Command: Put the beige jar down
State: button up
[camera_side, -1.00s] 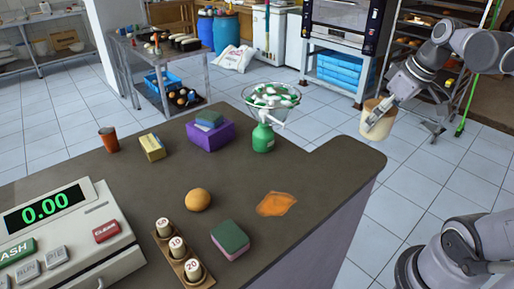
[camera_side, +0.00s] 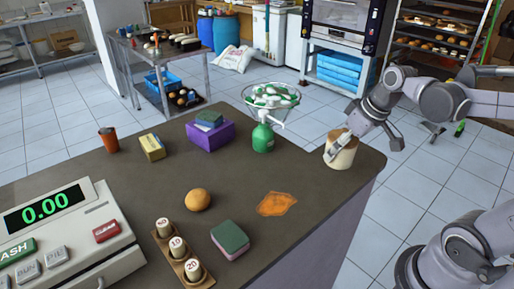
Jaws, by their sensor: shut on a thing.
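The beige jar (camera_side: 342,152) is upright at the back right corner of the dark counter (camera_side: 310,218). It appears in line with the counter top. I cannot tell whether its base touches the surface or hovers just over it. My gripper (camera_side: 342,140) is shut on the jar, coming in from the right. One finger shows across the jar's near left side; the other finger is hidden.
A green scale with a bowl of packets (camera_side: 265,125) stands left of the jar. An orange flat patch (camera_side: 277,204), a round bun (camera_side: 198,199) and a sponge (camera_side: 230,239) lie nearer. A purple box (camera_side: 210,135) is farther left. The counter around the jar looks clear.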

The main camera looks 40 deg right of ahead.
jog(key=w+a+f, duration=0.2)
jog(key=a, duration=0.1)
jog(key=shift+w+a+f, duration=0.15)
jog(key=shift+w+f, duration=0.05)
jog(key=shift+w, duration=0.1)
jog(key=shift+f, duration=2.05)
jog(key=shift+f, duration=0.2)
jog(key=o, duration=1.8)
jog(key=shift+c, duration=0.2)
jog(key=shift+r, duration=0.1)
jog(key=shift+v, duration=5.95)
jog(key=a+f+t, duration=0.2)
jog(key=a+f, duration=0.2)
jog(key=shift+f+t, duration=0.3)
jog(key=shift+f, duration=0.05)
